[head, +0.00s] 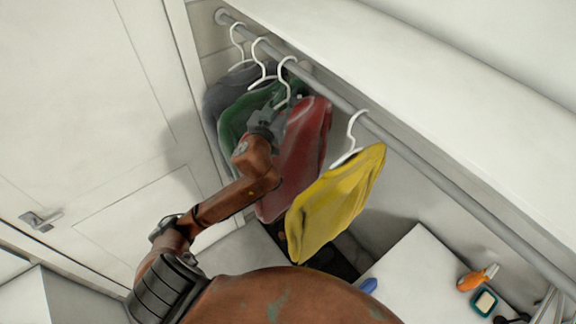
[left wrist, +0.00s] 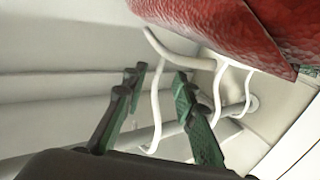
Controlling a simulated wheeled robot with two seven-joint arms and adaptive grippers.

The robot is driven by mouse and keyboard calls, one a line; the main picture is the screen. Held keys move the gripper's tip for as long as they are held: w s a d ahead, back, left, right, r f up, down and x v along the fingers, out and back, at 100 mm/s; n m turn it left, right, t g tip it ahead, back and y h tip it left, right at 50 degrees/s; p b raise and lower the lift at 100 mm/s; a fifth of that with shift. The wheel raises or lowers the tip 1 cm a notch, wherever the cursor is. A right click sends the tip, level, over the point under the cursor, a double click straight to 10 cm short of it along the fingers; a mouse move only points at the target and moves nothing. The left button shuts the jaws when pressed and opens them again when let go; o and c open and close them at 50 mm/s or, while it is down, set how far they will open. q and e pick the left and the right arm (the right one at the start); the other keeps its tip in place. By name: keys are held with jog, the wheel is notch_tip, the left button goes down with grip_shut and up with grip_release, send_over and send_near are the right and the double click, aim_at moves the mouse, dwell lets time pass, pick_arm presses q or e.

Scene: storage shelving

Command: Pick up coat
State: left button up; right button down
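Several coats hang from a grey rod (head: 330,95) on white hangers. A red coat (head: 300,160) hangs between a green coat (head: 232,122) and a yellow coat (head: 338,200); a dark grey coat (head: 222,92) is at the far left. My left gripper (head: 279,112) is at the top of the red coat, beside its hanger. In the left wrist view the gripper (left wrist: 158,82) is open, its fingers apart with a white hanger (left wrist: 155,105) showing between them. Whether they touch it I cannot tell. The red coat (left wrist: 225,30) fills the top right there. My right gripper is not in view.
A white door (head: 90,120) with a handle (head: 38,221) is on the left. A white shelf (head: 430,70) runs above the rod. A white surface (head: 415,275) at lower right holds an orange bottle (head: 472,281) and a small dark teal-topped item (head: 484,301).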

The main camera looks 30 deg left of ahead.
pick_arm(q)
jog(key=shift+w, duration=0.1)
grip_shut()
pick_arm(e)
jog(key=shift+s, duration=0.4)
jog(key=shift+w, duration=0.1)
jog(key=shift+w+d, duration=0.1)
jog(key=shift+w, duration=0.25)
pick_arm(q)
jog(key=shift+r, duration=0.15)
